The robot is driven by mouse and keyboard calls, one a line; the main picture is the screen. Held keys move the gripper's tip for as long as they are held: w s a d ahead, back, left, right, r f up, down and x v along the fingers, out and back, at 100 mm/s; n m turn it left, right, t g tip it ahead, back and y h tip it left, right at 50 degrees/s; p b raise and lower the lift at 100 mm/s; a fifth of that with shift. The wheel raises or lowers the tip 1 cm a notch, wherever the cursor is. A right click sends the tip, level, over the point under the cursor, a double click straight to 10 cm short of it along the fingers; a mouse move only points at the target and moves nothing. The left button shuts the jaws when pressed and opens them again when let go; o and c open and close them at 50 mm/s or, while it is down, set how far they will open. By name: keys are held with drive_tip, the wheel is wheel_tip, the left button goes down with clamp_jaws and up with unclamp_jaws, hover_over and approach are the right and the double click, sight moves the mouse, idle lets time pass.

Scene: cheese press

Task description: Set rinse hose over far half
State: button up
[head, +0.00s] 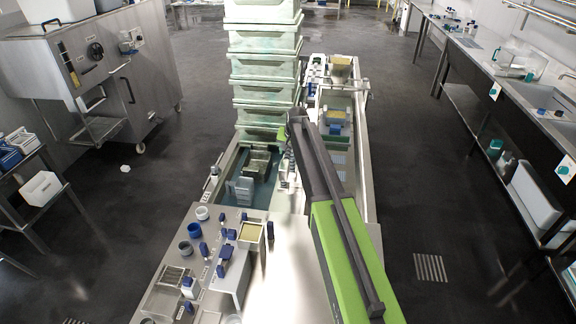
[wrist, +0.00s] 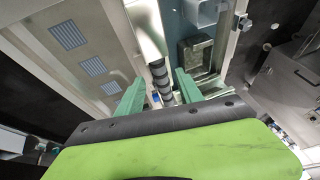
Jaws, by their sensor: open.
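My gripper (wrist: 158,80) is open, with its two green fingers apart; in the head view its green tip (head: 283,133) is small beside the stack of crates. A dark ribbed cylinder (wrist: 159,72), which looks like the rinse hose, shows between and beyond the fingers in the wrist view. It lies along the metal divider between two basins. I cannot tell whether the fingers touch it. The left basin (head: 264,193) holds teal liquid and metal pieces. The right basin floor (wrist: 68,62) is pale with several slotted drains. Which part is the far half is not clear.
A tall stack of pale green crates (head: 262,68) stands behind the left basin. Blue cups and small fittings crowd the front-left deck (head: 205,268). A steel cabinet (head: 95,75) is at left, and a long bench (head: 480,70) at right.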

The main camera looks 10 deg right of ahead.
sight(288, 155)
drive_tip(key=b+x, duration=0.1)
drive_tip(key=x, duration=0.2)
drive_tip(key=shift+s+r, duration=0.1)
clamp_jaws()
idle(1.3)
